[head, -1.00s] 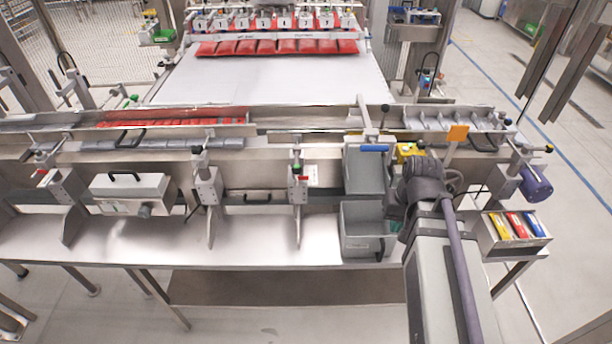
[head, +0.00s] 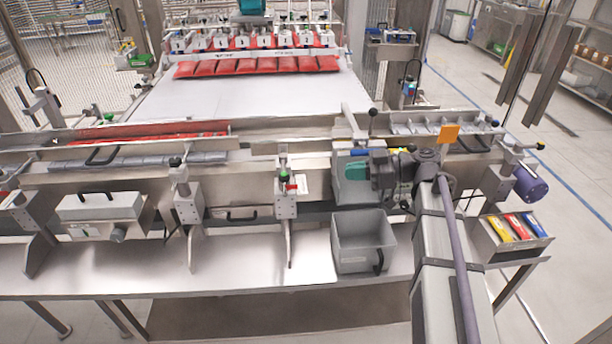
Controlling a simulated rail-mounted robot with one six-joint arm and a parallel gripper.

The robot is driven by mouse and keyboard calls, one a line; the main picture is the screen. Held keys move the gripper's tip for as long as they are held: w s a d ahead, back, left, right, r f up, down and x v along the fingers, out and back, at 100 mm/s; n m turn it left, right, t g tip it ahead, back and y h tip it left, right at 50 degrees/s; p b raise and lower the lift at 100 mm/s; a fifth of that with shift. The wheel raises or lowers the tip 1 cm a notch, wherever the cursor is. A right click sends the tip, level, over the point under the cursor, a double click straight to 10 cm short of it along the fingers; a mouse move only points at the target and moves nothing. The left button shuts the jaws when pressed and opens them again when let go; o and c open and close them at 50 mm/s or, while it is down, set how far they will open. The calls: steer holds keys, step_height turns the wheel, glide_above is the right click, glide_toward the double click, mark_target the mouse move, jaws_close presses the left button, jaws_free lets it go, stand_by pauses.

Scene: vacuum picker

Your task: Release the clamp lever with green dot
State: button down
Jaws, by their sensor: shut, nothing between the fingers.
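A clamp bracket (head: 285,202) stands on the front rail near the middle of the head view. A small green mark (head: 283,177) shows near its top, with a red mark just below it. My gripper (head: 352,172), with teal fingers on a dark body, points left and is shut and empty. It is to the right of the green-marked clamp, apart from it, in front of the upper grey bin. My wrist hides part of the rail behind.
Another clamp bracket (head: 187,203) stands farther left, with a grey box (head: 100,207) beyond it. A grey open bin (head: 362,243) sits below my gripper. A tray of coloured packs (head: 512,238) is at right. An upright metal arm (head: 352,122) rises behind my gripper.

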steer(key=b, duration=0.3)
glide_toward(284, 169)
steer(key=a, duration=0.2)
steer(key=s+a+f, duration=0.1)
steer(key=a, duration=0.1)
steer(key=s+a, duration=0.1)
steer(key=shift+s+a+f, duration=0.15)
steer(key=shift+a+f, duration=0.2)
steer(key=shift+a, duration=0.05)
steer(key=shift+t, duration=0.3)
